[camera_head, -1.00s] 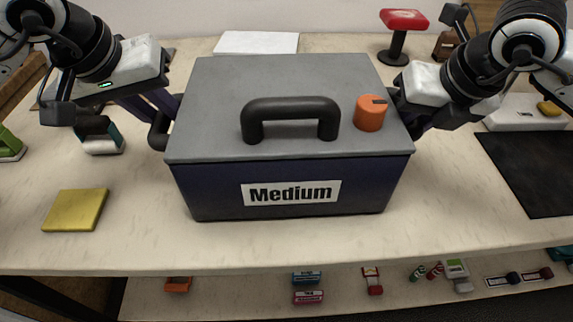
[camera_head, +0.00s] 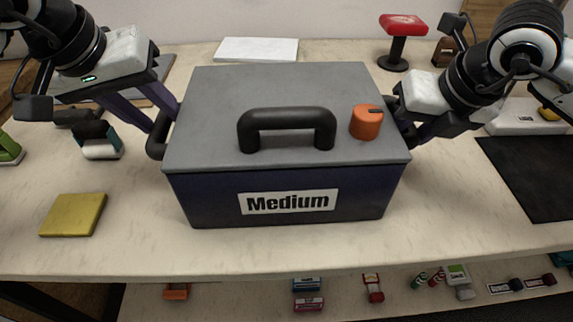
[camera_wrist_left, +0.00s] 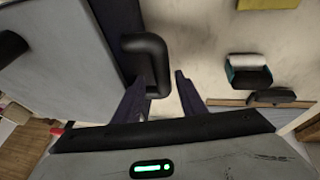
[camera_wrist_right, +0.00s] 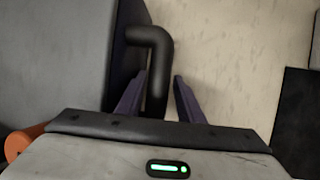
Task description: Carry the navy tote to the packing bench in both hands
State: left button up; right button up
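The navy tote (camera_head: 290,203) stands upright on a pale worktop (camera_head: 260,250). It has a grey lid, a black top handle (camera_head: 287,118) and a label reading "Medium". My left gripper (camera_head: 163,120) is at the tote's left side handle (camera_wrist_left: 150,60). In the left wrist view its purple fingers are apart, with the handle's end between them and a gap beside it. My right gripper (camera_wrist_right: 157,97) is at the right side handle (camera_wrist_right: 155,65). Its fingers are apart on either side of that handle, with a clear gap to one finger. The right fingertips are partly hidden in the head view.
An orange cylinder (camera_head: 365,122) stands on the lid. A yellow pad (camera_head: 73,215) lies left of the tote, a black mat (camera_head: 530,172) right. A red-topped stand (camera_head: 397,45) and white sheet (camera_head: 257,49) are behind. Several small items lie on a lower shelf.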

pick_arm(q)
jog(key=v, duration=0.5)
jog(key=shift+r, duration=0.1)
pick_arm(e)
jog(key=shift+a+r, duration=0.1)
jog(key=shift+r, duration=0.05)
pick_arm(q)
jog(key=shift+s, duration=0.1)
pick_arm(e)
jog(key=v, duration=1.1)
jog(key=shift+s+r, duration=0.2)
jog(key=shift+r, duration=0.1)
pick_arm(q)
jog(key=shift+s, duration=0.1)
